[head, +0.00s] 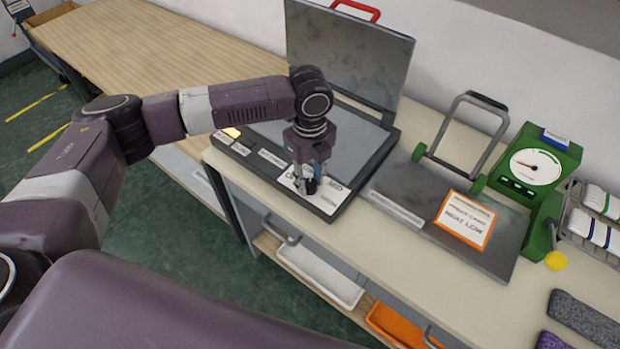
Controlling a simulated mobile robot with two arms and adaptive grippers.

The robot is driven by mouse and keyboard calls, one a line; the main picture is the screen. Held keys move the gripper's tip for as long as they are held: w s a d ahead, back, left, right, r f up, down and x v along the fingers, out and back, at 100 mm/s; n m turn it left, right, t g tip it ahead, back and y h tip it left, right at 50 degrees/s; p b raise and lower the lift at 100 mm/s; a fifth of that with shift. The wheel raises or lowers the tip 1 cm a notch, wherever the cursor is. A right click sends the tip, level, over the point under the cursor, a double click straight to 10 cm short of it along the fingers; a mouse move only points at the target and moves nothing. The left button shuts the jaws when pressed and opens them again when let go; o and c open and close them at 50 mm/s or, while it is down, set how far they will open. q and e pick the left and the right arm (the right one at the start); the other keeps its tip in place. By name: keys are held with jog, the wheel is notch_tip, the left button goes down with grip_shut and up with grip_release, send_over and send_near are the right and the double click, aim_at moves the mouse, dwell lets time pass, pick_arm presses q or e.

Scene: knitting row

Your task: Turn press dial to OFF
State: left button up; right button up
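The press (355,175) stands on the bench with its lid (345,48) raised. The lid has a red handle on top. The press dial (311,186) is a small black knob on a white label plate (326,200) at the press's front right corner. The plate has words around the knob, one reading MID; others are partly covered. My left gripper (312,180) points down right at the dial, its fingers around or beside the knob. I cannot tell whether they grip it. The dial's pointer is hidden. My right gripper is not in view.
An orange-framed card reading HEAT LOW (465,221) lies on a grey plate right of the press. A green gauge device (530,175) stands farther right, near rolled white textiles (598,215). A lit orange lamp (232,132) shows at the press's left front. Trays sit below the bench.

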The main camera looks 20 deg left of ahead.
pick_arm(q)
jog(key=c, duration=0.5)
jog(key=shift+r+n+p, duration=0.2)
jog(key=shift+n+p, duration=0.2)
jog(key=shift+p, duration=0.45)
jog(key=shift+c, duration=0.4)
jog(key=n+p, duration=0.6)
jog(key=p, duration=0.2)
jog(key=shift+d+r+n, duration=0.1)
jog(key=shift+n, duration=0.3)
jog(key=n+p, duration=0.2)
jog(key=shift+n+p, duration=0.95)
jog(key=shift+n, duration=0.25)
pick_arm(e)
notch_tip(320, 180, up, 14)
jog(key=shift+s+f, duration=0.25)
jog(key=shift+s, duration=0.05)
pick_arm(q)
jog(key=shift+o, duration=0.2)
jog(key=shift+w+f, duration=0.1)
jog(key=shift+f, duration=0.1)
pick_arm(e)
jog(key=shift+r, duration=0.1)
pick_arm(q)
jog(key=shift+c, duration=0.2)
jog(key=o, duration=1.2)
jog(key=shift+c, duration=0.2)
